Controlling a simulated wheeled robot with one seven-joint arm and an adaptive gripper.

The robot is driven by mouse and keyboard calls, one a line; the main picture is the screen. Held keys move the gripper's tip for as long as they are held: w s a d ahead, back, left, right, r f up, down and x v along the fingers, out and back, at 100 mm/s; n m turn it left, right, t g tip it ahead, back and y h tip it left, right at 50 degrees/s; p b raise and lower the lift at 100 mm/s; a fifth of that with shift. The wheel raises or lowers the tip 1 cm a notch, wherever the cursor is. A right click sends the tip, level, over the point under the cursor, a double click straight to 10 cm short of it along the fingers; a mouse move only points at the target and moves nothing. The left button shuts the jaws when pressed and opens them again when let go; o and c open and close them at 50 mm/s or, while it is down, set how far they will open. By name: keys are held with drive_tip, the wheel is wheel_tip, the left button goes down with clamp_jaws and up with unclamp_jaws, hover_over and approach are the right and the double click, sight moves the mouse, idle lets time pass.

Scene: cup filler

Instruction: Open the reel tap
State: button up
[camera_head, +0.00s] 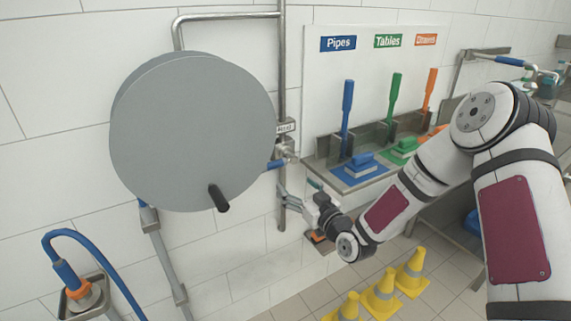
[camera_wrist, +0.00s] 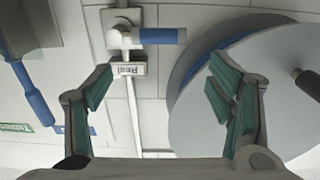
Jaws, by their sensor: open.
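The reel tap (camera_head: 287,151) is a grey metal valve on the vertical wall pipe, just right of the big grey hose reel (camera_head: 190,130). Its short blue handle (camera_head: 276,165) points left towards the reel. A white label reading "Reel" (camera_head: 284,127) sits above the tap. My gripper (camera_head: 298,188) is open and empty, below the tap and apart from it. In the wrist view the picture is upside down; the tap (camera_wrist: 122,38) and blue handle (camera_wrist: 163,36) lie beyond the spread fingers (camera_wrist: 160,70). The handle lies sideways, across the pipe.
The reel has a black knob (camera_head: 219,198) sticking out. Blue, green and orange brushes (camera_head: 347,110) stand in a wall rack to the right. Yellow cones (camera_head: 382,292) are on the floor below my arm. A blue hose nozzle (camera_head: 68,275) is at lower left.

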sight(275, 166)
drive_tip(key=x, duration=1.3)
drive_tip(key=shift+w+a, duration=0.2)
